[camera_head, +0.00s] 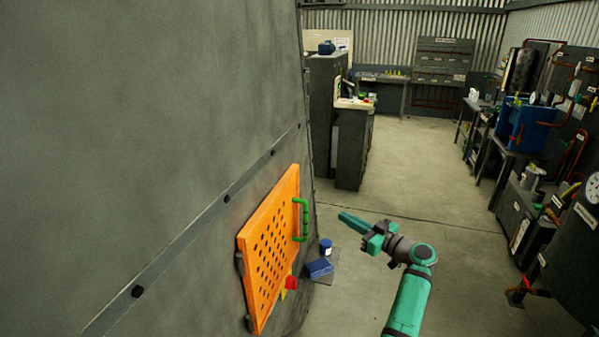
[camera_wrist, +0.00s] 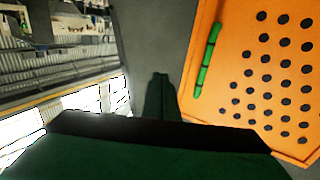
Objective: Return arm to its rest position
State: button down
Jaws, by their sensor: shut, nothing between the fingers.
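My arm, teal and dark grey, reaches up from the bottom of the head view. My gripper (camera_head: 345,217) points left toward the grey machine wall, with its fingers together and nothing held. In the wrist view my gripper (camera_wrist: 158,82) shows as dark shut fingers at the middle. An orange perforated panel (camera_head: 268,240) with a green handle (camera_head: 301,219) is on the grey wall, to the left of my gripper. The panel (camera_wrist: 248,30) and its handle (camera_wrist: 207,60) also show at the right of the wrist view. A clear gap separates my fingertips from the handle in the head view.
The large grey machine wall (camera_head: 150,120) fills the left. A blue box (camera_head: 319,267) and a blue can (camera_head: 325,246) stand low beside the panel. A grey cabinet (camera_head: 350,150) stands behind. Benches with a blue machine (camera_head: 525,125) line the right. The floor (camera_head: 430,170) between is clear.

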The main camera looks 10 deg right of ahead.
jog(key=s+a+f+m+h, duration=0.2)
jog(key=s+a+f, duration=0.1)
jog(key=f, duration=0.6)
jog(key=s+a+f+m+g+h, duration=0.1)
jog(key=s+a+f+h, duration=0.1)
jog(key=f, duration=0.7)
jog(key=s+a+f+m+h, duration=0.1)
jog(key=s+a+f+m, duration=0.15)
jog(key=f, duration=0.55)
jog(key=s+a+f+m+g+h, duration=0.15)
jog(key=s+a+f, duration=0.25)
jog(key=s+f, duration=0.45)
jog(key=s+a+f+h, duration=0.35)
jog(key=s+f, duration=0.25)
jog(key=s, duration=0.5)
jog(key=s+a+r+m+h, duration=0.15)
jog(key=s+a, duration=0.25)
jog(key=s, duration=0.6)
jog(key=s+a+r+n, duration=0.1)
jog(key=s+a+r, duration=0.15)
jog(key=s, duration=0.85)
jog(key=s+a+r+t, duration=0.1)
jog(key=s+a+r, duration=0.2)
jog(key=s+r, duration=0.4)
jog(key=s+a+r+t+y, duration=0.1)
jog(key=s+a+r+t, duration=0.1)
jog(key=s+r, duration=0.6)
notch_tip(320, 180, up, 5)
jog(key=shift+a+f, duration=0.15)
jog(key=shift+a, duration=0.4)
